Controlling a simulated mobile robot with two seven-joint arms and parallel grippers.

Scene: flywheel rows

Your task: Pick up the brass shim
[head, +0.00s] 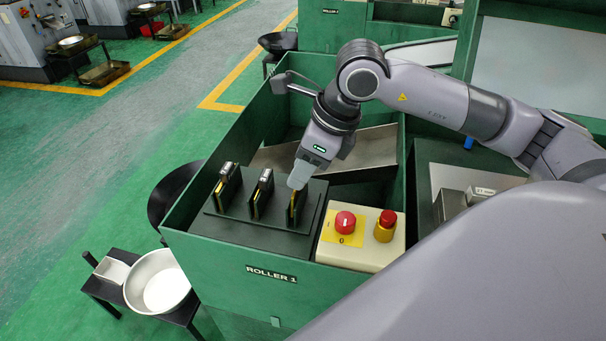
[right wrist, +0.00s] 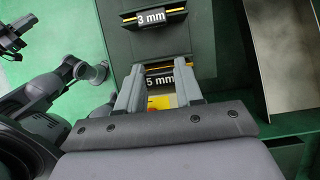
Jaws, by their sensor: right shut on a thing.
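Three dark upright holders stand in a row on a black block, each with a thin yellow brass-coloured strip at its edge. The strip at the right-hand holder is the brass shim (head: 292,212). My right gripper (head: 298,180) is down over that holder and shut on the shim, which still sits at its slot. In the right wrist view, its two fingers (right wrist: 160,88) reach to the holder labelled 5 mm (right wrist: 169,77). The fingers hide most of the shim.
The middle holder (head: 262,193) and left holder (head: 226,187) stand close by. A control box (head: 360,257) with two red buttons is right of the block. Green bin walls (head: 225,262) surround them, with a sloping metal plate (head: 370,150) behind. A white bowl (head: 157,283) stands outside.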

